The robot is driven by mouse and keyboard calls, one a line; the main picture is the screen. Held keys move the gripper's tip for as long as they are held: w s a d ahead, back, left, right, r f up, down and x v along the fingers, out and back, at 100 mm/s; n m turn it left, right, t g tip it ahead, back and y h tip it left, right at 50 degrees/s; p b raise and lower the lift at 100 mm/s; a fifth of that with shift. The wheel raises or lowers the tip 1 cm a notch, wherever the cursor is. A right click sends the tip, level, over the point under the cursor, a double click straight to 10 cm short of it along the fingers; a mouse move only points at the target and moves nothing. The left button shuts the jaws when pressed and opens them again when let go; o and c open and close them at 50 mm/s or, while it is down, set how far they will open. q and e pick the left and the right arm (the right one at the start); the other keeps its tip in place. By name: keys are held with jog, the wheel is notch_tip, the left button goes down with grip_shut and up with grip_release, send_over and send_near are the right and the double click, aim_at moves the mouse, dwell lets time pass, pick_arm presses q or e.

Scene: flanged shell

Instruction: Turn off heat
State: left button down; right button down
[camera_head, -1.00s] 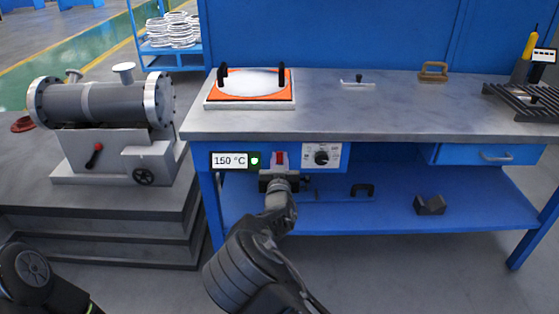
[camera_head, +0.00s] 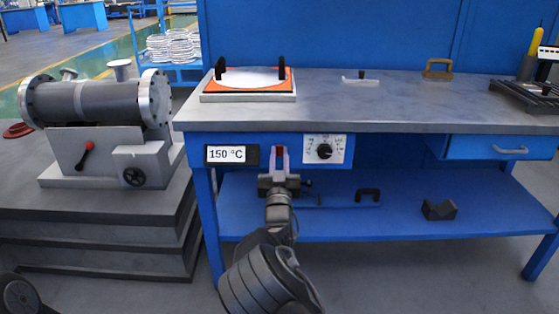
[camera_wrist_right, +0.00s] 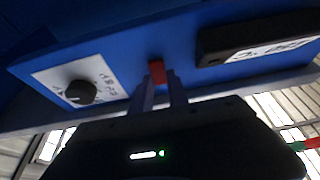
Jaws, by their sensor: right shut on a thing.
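The red switch (camera_head: 280,151) is on the blue front panel under the bench top; it also shows in the right wrist view (camera_wrist_right: 157,71). My right gripper (camera_head: 280,168) is shut on this switch, its fingertips partly hiding it. Left of it is a display (camera_head: 226,154) reading 150 °C, with an unlit dark spot (camera_head: 253,155) at its right end. A black knob (camera_head: 324,150) on a white dial plate is to the right. The orange heating plate (camera_head: 288,87) with two black handles and a white top lies on the bench. My left gripper is out of view.
The grey bench top (camera_head: 400,106) is mostly clear, with a small handled bar (camera_head: 360,78) and a brown-handled tool (camera_head: 438,68) at the back. A flanged shell (camera_head: 105,101) stands on a stepped platform at left. A blue shelf (camera_head: 400,215) is below.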

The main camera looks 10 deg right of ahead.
jog(key=c, duration=1.3)
grip_release()
jog(key=shift+s, duration=0.1)
jog(key=p+v, duration=0.1)
jog(key=v, duration=0.6)
jog(key=shift+s+a+f, duration=0.15)
jog(key=shift+s, duration=0.15)
